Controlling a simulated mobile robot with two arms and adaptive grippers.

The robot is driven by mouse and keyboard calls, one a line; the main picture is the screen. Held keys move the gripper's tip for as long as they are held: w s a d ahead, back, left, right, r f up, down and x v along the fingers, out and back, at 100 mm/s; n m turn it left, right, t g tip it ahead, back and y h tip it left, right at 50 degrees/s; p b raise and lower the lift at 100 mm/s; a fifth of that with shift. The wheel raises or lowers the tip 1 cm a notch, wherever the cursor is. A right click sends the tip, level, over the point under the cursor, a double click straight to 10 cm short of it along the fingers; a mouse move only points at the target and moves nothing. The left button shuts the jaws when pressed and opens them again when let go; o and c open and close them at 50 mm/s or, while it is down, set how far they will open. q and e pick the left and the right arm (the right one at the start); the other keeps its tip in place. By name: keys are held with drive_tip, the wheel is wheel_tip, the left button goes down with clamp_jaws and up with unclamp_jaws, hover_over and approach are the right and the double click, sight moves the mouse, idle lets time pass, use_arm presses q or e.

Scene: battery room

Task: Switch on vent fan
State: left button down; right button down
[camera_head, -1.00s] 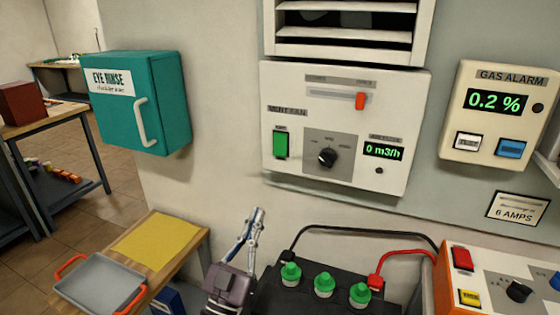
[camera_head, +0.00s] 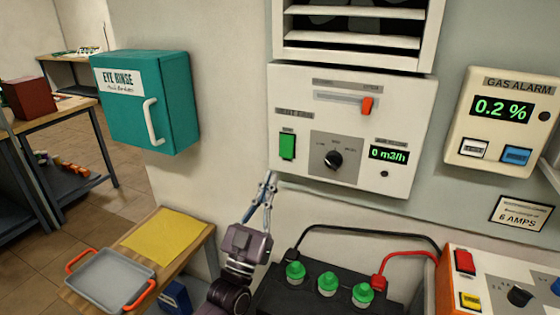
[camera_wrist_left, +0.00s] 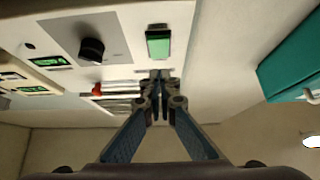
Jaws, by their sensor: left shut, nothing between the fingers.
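The white vent fan panel (camera_head: 398,178) is on the wall below a louvred vent. It has a green rocker switch (camera_head: 287,146), a black rotary knob (camera_head: 332,160), an orange-red slider (camera_head: 366,105) and a display (camera_head: 388,155) reading 0 m3/h. My left gripper (camera_head: 270,178) is shut and empty, just below the panel's lower left corner and below the green switch. In the left wrist view the shut fingertips (camera_wrist_left: 159,76) point towards the green switch (camera_wrist_left: 158,43), which appears just beyond them; the knob (camera_wrist_left: 91,49) also shows there. My right gripper is not in view.
A teal eye rinse box (camera_head: 175,110) hangs left of the panel. A gas alarm (camera_head: 510,120) reading 0.2 % is on the right. Below stand a black battery (camera_head: 310,290) with green caps and cables, a grey tray (camera_head: 110,280) and an orange-sided control box (camera_head: 490,260).

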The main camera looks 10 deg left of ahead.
sight(285, 151)
use_arm(q)
drive_tip(key=shift+w+d+r+p, duration=0.2)
drive_tip(key=shift+w, duration=0.8)
drive_tip(key=shift+w+d+r+p, duration=0.15)
drive_tip(key=shift+w+d, duration=0.05)
drive_tip(key=shift+w, duration=0.8)
drive_tip(key=shift+w+d+r+p, duration=0.2)
drive_tip(key=shift+w, duration=0.8)
